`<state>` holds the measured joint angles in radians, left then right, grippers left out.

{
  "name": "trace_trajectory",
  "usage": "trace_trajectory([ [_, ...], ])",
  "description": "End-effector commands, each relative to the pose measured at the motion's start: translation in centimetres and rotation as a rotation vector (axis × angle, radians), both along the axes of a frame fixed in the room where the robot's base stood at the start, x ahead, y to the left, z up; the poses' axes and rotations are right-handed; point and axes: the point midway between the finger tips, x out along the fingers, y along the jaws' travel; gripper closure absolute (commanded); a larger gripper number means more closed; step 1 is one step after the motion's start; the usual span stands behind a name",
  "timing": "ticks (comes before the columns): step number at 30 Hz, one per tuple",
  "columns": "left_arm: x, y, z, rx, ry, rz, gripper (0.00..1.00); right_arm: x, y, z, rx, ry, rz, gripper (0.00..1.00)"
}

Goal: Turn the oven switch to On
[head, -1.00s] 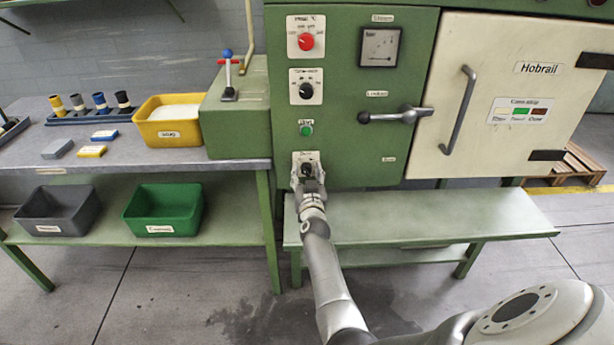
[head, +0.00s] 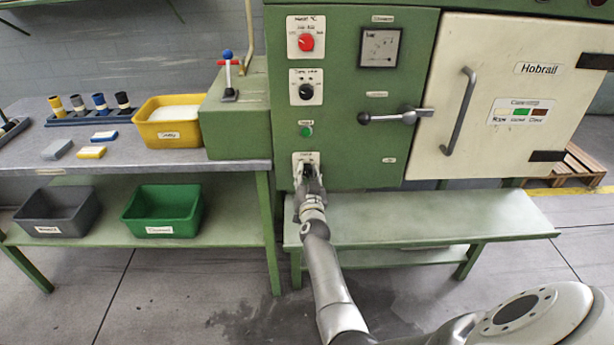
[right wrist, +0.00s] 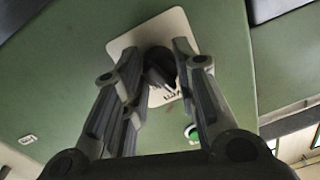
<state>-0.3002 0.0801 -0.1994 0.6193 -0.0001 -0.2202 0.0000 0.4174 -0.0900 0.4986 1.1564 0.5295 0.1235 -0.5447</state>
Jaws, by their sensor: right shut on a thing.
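The oven switch (head: 308,171) is a dark knob on a white plate (head: 301,157) low on the green front panel. My right gripper (head: 308,177) is at this knob and covers much of it in the head view. In the right wrist view the black knob (right wrist: 160,70) sits between the two fingers of my right gripper (right wrist: 163,72), which are shut on it. The white plate (right wrist: 125,42) shows behind the fingers. The knob's exact pointing direction is hard to tell. My left gripper is not in view.
Above the switch are a green button (head: 307,131), a black knob (head: 306,91) and a red knob (head: 306,42). A lever handle (head: 395,117) and the cream oven door (head: 540,60) are to the right. A green bench (head: 420,213) stands below the panel.

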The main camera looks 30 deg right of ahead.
Motion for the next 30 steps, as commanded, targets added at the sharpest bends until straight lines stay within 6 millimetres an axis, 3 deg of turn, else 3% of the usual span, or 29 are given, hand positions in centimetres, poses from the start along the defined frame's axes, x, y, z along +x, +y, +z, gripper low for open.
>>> trace_trajectory([
  [18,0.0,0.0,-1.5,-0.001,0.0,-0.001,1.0,0.0,0.1,-0.3,0.483,-0.296,0.0,0.97],
  [30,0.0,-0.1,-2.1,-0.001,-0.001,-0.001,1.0,0.0,0.1,-0.3,0.693,-0.422,0.0,0.97],
])
